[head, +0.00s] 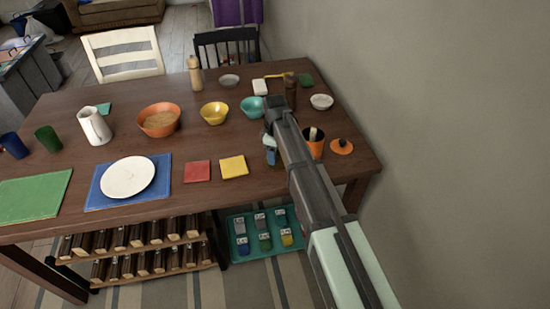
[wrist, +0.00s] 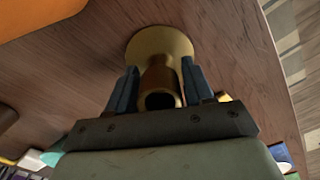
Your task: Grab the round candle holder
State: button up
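The round candle holder (wrist: 160,45) is brass-coloured in the wrist view, with a wide round foot on the brown wooden table and a hollow neck facing the camera. My gripper (wrist: 160,75) has its two dark blue fingers on either side of the neck. A narrow gap seems to show beside the neck near the fingertips, so the fingers look open around it.
An orange cup (head: 314,143) and an orange lid-like disc (head: 341,146) stand right of my arm. A teal bowl (head: 253,108), a yellow bowl (head: 214,113) and a dark brown bottle-like object (head: 291,88) are behind. Yellow (head: 233,167) and red (head: 197,171) squares lie left.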

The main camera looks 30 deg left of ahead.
jog(key=c, duration=0.8)
